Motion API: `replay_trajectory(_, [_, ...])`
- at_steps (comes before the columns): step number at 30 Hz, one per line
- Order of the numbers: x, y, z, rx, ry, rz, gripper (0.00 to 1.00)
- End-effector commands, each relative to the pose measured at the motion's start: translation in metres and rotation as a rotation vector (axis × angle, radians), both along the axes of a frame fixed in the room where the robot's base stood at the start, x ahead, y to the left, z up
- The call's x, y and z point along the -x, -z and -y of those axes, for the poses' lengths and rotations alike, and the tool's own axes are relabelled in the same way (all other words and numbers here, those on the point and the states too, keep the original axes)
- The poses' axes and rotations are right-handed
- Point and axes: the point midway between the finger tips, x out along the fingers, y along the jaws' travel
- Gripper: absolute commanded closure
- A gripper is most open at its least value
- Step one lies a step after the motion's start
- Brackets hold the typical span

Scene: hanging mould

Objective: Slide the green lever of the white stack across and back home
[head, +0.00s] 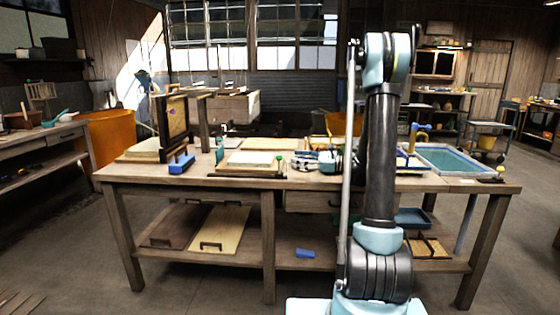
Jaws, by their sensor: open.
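A low white stack (250,158) lies on the workbench, left of my arm, with a dark wooden strip along its front. A small green-tipped lever (279,159) stands at the strip's right end. Its lower part is too small to make out. My gripper (308,160) is over the bench just right of the green lever, low and apart from it as far as I can tell. It is open, with nothing seen in it. My upright arm covers part of the bench to the right of it.
A blue block (181,163) and an upright framed panel (173,120) stand to the left. Boards and a blue block lie on the shelf below.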

Motion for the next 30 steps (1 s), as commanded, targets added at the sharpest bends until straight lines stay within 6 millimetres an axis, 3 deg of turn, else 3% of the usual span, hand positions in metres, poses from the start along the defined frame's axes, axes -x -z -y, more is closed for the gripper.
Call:
replay_trajectory(15, [-0.017,0.0,-0.074,0.001,-0.003,0.0,0.54])
replay_trajectory(21, [-0.02,0.0,-0.084,0.0,-0.002,0.0,0.54])
replay_trajectory(30, [-0.02,0.0,-0.085,0.0,-0.001,0.0,0.54])
